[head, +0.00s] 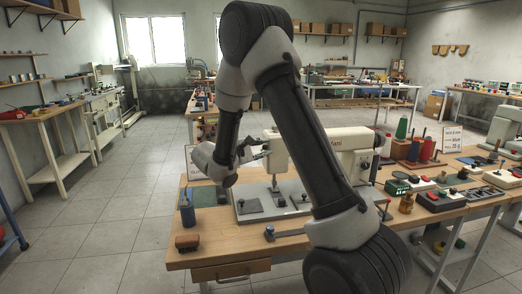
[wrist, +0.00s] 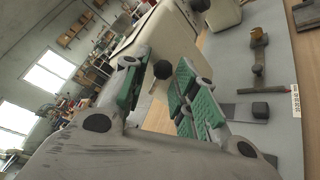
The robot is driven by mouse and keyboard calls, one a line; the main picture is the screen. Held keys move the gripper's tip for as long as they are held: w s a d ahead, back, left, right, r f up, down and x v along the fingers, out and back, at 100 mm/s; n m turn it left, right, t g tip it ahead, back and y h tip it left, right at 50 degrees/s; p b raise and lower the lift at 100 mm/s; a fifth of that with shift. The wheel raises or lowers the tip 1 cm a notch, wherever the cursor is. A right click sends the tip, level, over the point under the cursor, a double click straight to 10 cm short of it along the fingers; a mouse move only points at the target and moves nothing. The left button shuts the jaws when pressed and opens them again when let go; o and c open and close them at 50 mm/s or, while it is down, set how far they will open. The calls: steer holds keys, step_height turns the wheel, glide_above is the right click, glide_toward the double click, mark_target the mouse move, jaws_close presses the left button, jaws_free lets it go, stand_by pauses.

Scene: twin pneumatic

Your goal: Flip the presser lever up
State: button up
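The cream sewing machine (head: 345,145) stands on the workbench, partly hidden behind my arm. In the wrist view its cream head (wrist: 165,45) is close to my gripper (wrist: 160,88). The gripper's green-padded fingers are apart. A dark round knob (wrist: 163,69), which looks like the end of the presser lever, shows between the fingertips against the head. I see no clear contact, and the lever's shaft is mostly hidden. In the head view my gripper (head: 254,149) is at the left side of the machine head.
The grey machine bed (head: 252,214) holds several small metal parts. Thread cones (head: 401,128) and a control box (head: 440,200) are at right. Floor at left is clear.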

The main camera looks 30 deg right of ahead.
steer(key=shift+a, duration=0.15)
steer(key=v, duration=1.1)
steer(key=shift+s+a, duration=0.15)
steer(key=shift+a, duration=0.15)
steer(key=shift+r, duration=0.1)
